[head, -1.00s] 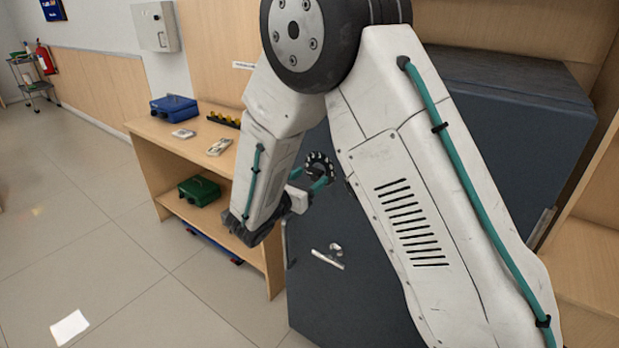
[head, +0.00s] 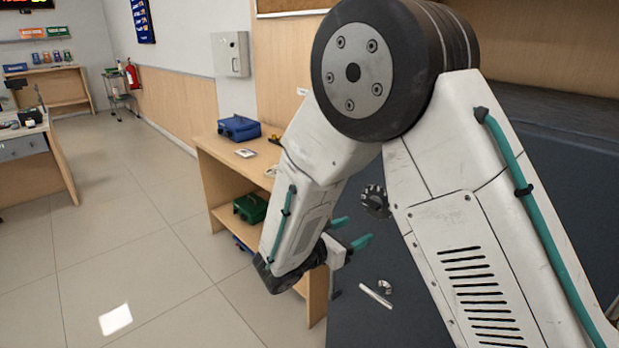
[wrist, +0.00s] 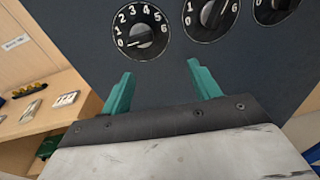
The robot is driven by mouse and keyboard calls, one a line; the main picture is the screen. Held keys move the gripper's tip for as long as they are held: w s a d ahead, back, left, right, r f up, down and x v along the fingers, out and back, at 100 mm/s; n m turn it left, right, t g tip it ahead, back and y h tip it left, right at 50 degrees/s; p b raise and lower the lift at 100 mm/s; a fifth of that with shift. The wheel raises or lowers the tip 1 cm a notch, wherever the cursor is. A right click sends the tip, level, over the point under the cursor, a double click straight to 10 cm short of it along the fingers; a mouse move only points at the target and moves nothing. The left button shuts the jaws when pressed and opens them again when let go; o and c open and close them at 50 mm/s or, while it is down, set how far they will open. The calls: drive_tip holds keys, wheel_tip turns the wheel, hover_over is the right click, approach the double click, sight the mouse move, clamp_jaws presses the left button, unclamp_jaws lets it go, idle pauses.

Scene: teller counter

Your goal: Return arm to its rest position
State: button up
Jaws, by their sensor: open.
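My gripper (wrist: 160,88) is open and empty in the wrist view, its two teal fingers apart in front of a dark safe door. In the head view my gripper (head: 350,232) shows past my forearm, with its teal fingers pointing right toward the dark safe (head: 400,270). My arm is bent, with the elbow high and the forearm hanging down. Numbered dials (wrist: 142,32) are on the safe door ahead of the fingers. One dial (head: 375,201) also shows beside my arm in the head view. Much of the safe is hidden behind my arm.
A wooden shelf unit (head: 222,158) stands left of the safe, with a blue case (head: 239,128) on top and a green case (head: 250,208) inside. A silver handle (head: 376,296) sticks out from the safe door. The tiled floor (head: 120,240) at left is clear.

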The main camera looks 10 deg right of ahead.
drive_tip(key=s+d+r+m+g+y, duration=0.2)
drive_tip(key=s+d+m+g, duration=0.3)
drive_tip(key=s, duration=0.3)
drive_tip(key=s+d+r+m+g+y, duration=0.2)
drive_tip(key=s+d+m+g, duration=0.1)
drive_tip(key=s+m+g, duration=0.5)
drive_tip(key=s+r+m+t+y, duration=0.2)
drive_tip(key=s+r+m+y, duration=0.3)
drive_tip(key=s, duration=0.3)
drive_tip(key=s+d+r+m+t+y, duration=0.1)
drive_tip(key=s+r+m+t+y, duration=0.2)
drive_tip(key=s+r+m+y, duration=0.2)
drive_tip(key=shift+s+m+y, duration=0.3)
drive_tip(key=shift+s+m, duration=0.1)
drive_tip(key=shift+s, duration=0.95)
